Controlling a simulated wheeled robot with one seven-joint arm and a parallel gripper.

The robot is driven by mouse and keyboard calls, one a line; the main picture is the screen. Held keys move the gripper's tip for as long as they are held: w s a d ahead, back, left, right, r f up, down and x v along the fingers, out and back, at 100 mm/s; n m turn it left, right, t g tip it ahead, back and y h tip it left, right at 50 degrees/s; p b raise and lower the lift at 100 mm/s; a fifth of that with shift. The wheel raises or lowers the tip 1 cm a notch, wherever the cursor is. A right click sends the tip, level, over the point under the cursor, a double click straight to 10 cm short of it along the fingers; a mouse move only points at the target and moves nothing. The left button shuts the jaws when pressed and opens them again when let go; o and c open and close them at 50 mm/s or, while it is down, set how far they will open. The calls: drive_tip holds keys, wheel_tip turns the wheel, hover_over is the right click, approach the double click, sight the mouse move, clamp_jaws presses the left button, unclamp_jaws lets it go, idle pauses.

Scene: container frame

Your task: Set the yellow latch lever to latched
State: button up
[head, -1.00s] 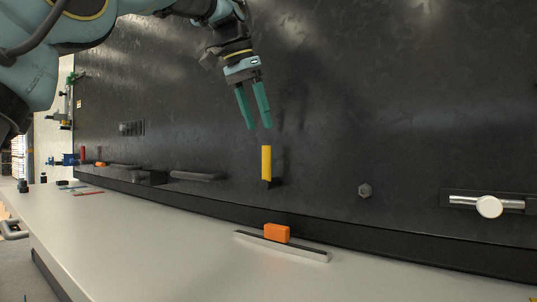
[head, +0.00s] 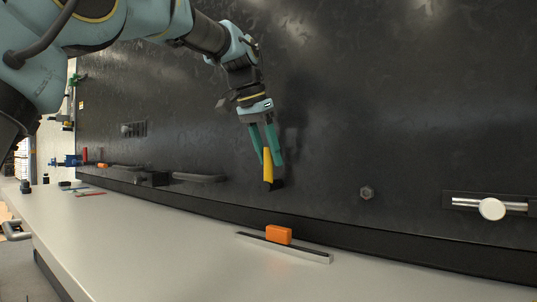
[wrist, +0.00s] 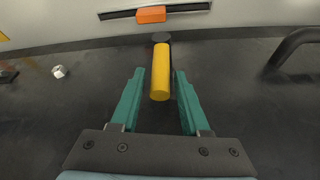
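The yellow latch lever (head: 268,167) stands out on the dark panel, pointing up from its black pivot, with a slight tilt to the left at its top. My gripper (head: 273,157) has come down over it from above, with its green fingers around the upper part of the lever. In the wrist view the yellow lever (wrist: 160,75) lies between the two fingers (wrist: 159,100). A gap shows on both sides of it, wider on the right finger's lower part, so the gripper is open and not closed on the lever.
An orange block slider (head: 279,234) on a dark rail sits on the grey ledge (head: 170,240) below. A hex bolt (head: 367,193) and a silver sliding bolt with a round knob (head: 491,208) are to the right. A dark bar handle (head: 199,177) is to the left.

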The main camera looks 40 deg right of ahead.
clamp_jaws()
idle(1.1)
